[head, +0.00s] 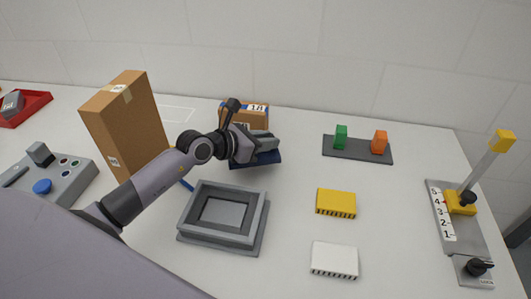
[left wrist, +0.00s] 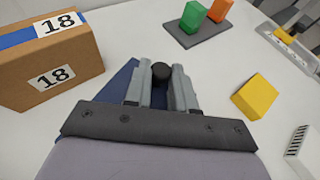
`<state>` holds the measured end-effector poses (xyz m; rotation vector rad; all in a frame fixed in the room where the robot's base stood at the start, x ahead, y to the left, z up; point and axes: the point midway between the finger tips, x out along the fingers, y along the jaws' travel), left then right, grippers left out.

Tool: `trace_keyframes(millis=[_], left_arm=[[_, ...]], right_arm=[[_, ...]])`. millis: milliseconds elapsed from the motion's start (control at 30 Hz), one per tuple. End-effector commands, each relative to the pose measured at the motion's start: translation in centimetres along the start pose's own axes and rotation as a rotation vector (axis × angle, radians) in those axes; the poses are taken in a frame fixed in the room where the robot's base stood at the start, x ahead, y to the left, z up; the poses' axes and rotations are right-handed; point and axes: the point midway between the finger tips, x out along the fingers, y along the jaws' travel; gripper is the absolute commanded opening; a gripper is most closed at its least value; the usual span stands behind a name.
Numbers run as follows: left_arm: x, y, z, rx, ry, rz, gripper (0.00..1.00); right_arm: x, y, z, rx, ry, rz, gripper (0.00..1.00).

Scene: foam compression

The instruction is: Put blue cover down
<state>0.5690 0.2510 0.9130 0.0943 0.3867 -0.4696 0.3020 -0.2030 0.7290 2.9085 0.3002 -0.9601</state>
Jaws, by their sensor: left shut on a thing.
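The blue cover (head: 266,159) is a dark blue flat piece under my left gripper, just in front of the small box labelled 18. Its blue edge also shows in the left wrist view (left wrist: 120,82). My left gripper (head: 268,142) is shut on the cover's black knob (left wrist: 160,72), which sits between the two fingers. The gripper hides much of the cover, and I cannot tell whether it touches the table. My right gripper is not in view.
A grey open frame (head: 222,212) stands nearer, with a tall cardboard box (head: 125,120) to its left. The small box (head: 258,116) is behind the cover. Yellow (head: 336,203) and white (head: 335,259) blocks lie right. A scaled lever device (head: 455,215) stands far right.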

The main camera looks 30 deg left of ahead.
Motion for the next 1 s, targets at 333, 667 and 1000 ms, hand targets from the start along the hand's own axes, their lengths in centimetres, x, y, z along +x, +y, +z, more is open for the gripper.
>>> trace_keyframes(millis=[333, 667, 1000], left_arm=[[1.7, 0.0, -3.9, -0.001, -0.002, 0.001, 0.00], [1.8, 0.0, -4.1, 0.000, -0.003, 0.001, 0.00], [1.8, 0.0, -4.4, 0.000, -0.001, 0.000, 0.50]], right_arm=[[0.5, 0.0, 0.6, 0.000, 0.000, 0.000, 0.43], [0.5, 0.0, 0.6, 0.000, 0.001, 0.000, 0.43], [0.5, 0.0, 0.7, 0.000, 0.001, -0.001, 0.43]])
